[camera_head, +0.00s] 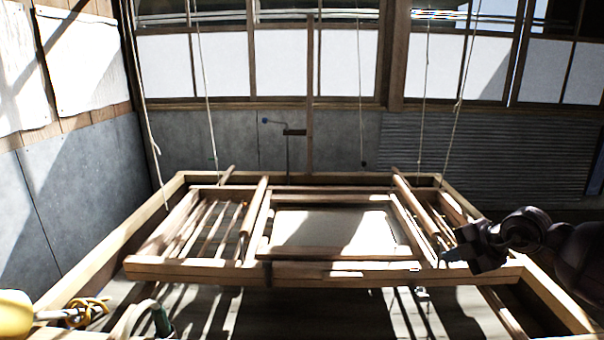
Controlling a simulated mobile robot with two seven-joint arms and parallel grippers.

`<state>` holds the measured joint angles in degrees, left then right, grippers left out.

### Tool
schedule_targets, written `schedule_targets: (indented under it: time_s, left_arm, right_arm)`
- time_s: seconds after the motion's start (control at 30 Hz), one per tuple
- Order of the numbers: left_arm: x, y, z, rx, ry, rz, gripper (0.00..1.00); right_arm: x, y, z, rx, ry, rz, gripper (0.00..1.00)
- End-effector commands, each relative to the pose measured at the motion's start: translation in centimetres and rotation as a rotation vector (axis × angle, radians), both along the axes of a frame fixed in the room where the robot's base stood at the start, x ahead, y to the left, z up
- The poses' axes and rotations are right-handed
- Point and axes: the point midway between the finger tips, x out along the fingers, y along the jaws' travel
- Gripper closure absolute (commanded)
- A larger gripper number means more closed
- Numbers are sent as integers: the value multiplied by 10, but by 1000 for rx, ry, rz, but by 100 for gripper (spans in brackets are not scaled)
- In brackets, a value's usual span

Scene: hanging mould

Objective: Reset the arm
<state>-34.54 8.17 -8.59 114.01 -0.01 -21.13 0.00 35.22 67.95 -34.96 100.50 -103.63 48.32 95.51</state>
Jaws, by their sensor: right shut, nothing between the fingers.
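My right gripper (448,257) is at the right side of the camera_head view, on a dark arm that comes in from the right edge. It is shut and empty. It is over the right front part of the hanging wooden mould frame (190,267); I cannot tell whether it touches the wood. The mould hangs by several cords and has a pale rectangular panel (335,232) in its middle. My left gripper does not show.
A large wooden vat rim (95,258) surrounds the mould. Cords (207,95) hang from above on both sides. A yellow object (14,313) lies at the lower left. A grey wall with windows stands behind.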

Motion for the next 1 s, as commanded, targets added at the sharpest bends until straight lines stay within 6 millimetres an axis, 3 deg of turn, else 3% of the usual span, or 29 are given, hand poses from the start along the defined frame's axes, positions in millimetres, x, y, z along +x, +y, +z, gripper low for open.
schedule_targets:
  time_s: [0.3, 0.4, 0.53, 0.67, 0.73, 1.0]
  left_arm:
    - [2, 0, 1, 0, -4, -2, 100]
    - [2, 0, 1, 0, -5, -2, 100]
    - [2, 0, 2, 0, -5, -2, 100]
    - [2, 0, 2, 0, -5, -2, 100]
    - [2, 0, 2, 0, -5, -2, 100]
    - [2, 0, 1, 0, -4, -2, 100]
  right_arm:
    - [4, 77, 67, 260, -419, 302, 100]
    - [0, 97, 77, 385, -539, 301, 100]
    - [-6, 109, 74, 540, -647, 209, 100]
    - [-12, 107, 53, 674, -688, 34, 100]
    - [-18, 103, 33, 734, -676, -84, 100]
    - [-65, 81, -76, 896, -455, -560, 100]
